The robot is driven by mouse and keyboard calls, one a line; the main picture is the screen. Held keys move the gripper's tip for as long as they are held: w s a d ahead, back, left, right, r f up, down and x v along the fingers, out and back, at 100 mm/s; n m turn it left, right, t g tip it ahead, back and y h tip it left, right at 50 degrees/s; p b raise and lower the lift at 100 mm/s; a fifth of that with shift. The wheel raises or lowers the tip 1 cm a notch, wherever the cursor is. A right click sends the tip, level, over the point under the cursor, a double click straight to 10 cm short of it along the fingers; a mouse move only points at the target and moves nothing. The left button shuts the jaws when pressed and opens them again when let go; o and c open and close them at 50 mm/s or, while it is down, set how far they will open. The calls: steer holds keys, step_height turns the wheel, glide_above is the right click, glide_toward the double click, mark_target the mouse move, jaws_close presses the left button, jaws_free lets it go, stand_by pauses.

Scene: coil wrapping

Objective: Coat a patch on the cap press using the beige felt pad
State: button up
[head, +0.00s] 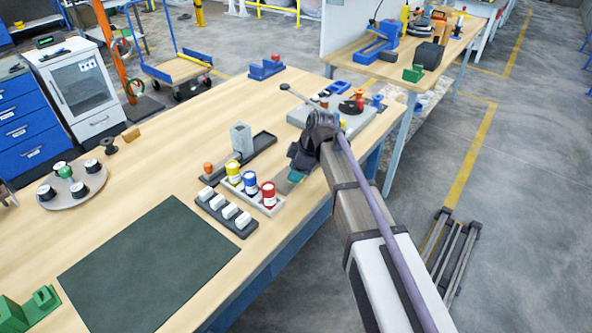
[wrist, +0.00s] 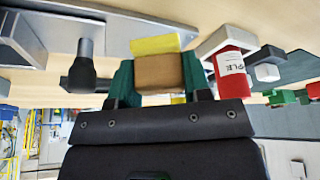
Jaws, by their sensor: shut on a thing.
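My gripper (head: 296,176) is over the right part of the bench, just right of the paint jars. In the wrist view its green fingers (wrist: 160,82) are shut on a tan-brown block (wrist: 159,73), which seems to be the beige felt pad. A yellow face shows on the block's far side; I cannot tell whether it is paint. The pad is hidden in the head view. A grey machine base (head: 299,117) with a lever and black disc stands beyond my gripper, partly hidden by my arm; it may be the cap press. A grey plate shows in the wrist view (wrist: 75,30).
Yellow (head: 232,169), blue (head: 250,183) and red (head: 268,194) jars stand in a tray left of my gripper. A dark rack (head: 240,231) holds white blocks. A metal block (head: 240,138) stands in a dark tray. The green mat (head: 150,262) is clear.

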mark_target(281, 181)
step_height(281, 181, down, 2)
steer(key=shift+f+b, duration=0.1)
steer(key=shift+b, duration=0.65)
steer(key=shift+w+a, duration=0.45)
steer(key=shift+a, duration=0.1)
steer(key=shift+w+a, duration=0.8)
steer(key=shift+a, duration=0.25)
steer(key=shift+w+a, duration=0.8)
steer(key=shift+a, duration=0.4)
steer(key=shift+s+d, duration=1.1)
steer(key=shift+d, duration=0.3)
steer(key=shift+s+d, duration=1.05)
steer(key=shift+d, duration=0.35)
steer(key=shift+s+a, duration=0.35)
steer(key=shift+a, duration=0.55)
steer(key=shift+w+a, duration=0.75)
steer(key=shift+w, duration=0.15)
steer(key=shift+w+a, duration=0.55)
steer(key=shift+a, duration=0.25)
steer(key=shift+w+a, duration=0.5)
steer(key=shift+a, duration=0.25)
steer(key=shift+s+d, duration=1)
steer(key=shift+d, duration=0.3)
steer(key=shift+s+d, duration=1)
steer(key=shift+d, duration=0.25)
steer(key=shift+s+d+r+p, duration=0.15)
steer(key=shift+d+r+p, duration=0.1)
steer(key=shift+r+p, duration=0.15)
step_height(281, 181, up, 7)
steer(key=p, duration=0.7)
